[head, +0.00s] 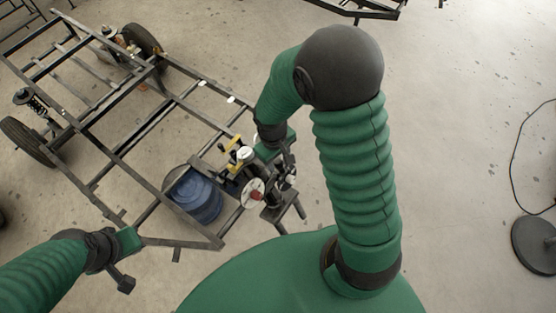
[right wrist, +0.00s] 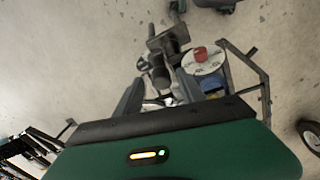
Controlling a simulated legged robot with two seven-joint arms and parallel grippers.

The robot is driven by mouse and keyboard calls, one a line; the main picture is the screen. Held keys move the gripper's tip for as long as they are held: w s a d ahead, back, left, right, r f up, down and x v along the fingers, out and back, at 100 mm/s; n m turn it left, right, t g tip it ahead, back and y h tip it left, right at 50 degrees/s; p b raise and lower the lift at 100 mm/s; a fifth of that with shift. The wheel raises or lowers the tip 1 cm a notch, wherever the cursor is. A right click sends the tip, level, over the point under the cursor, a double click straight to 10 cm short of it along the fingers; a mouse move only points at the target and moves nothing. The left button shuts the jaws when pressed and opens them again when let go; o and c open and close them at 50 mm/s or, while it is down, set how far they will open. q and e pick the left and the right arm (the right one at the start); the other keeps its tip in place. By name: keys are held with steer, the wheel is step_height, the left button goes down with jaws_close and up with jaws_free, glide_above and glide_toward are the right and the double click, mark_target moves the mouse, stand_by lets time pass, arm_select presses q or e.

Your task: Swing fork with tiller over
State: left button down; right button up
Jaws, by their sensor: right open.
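A dark metal assembly (head: 272,195) with a white disc and red knob (head: 254,193) sits at the near right corner of the chassis frame. I cannot tell for sure which of its parts are the fork and the tiller. My right gripper (head: 288,160) is at this assembly, from above. In the right wrist view its two grey fingers (right wrist: 160,98) stand apart, with dark and silver parts beyond and between them; contact is unclear. The disc and knob (right wrist: 203,58) show just right of the fingers. My left gripper (head: 126,268) is by the frame's near left corner; its jaw opening is unclear.
The dark chassis frame (head: 130,133) with wheels and coil springs fills the left side. A blue drum (head: 195,195) shows through its near end. A round dark base (head: 535,245) with a cable lies at right. The concrete floor (head: 455,150) between is clear.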

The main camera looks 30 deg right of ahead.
steer(key=shift+s+d+f, duration=0.1)
steer(key=shift+f, duration=0.75)
steer(key=shift+a, duration=0.25)
steer(key=shift+c, duration=1.3)
steer(key=shift+d, duration=0.15)
jaws_close()
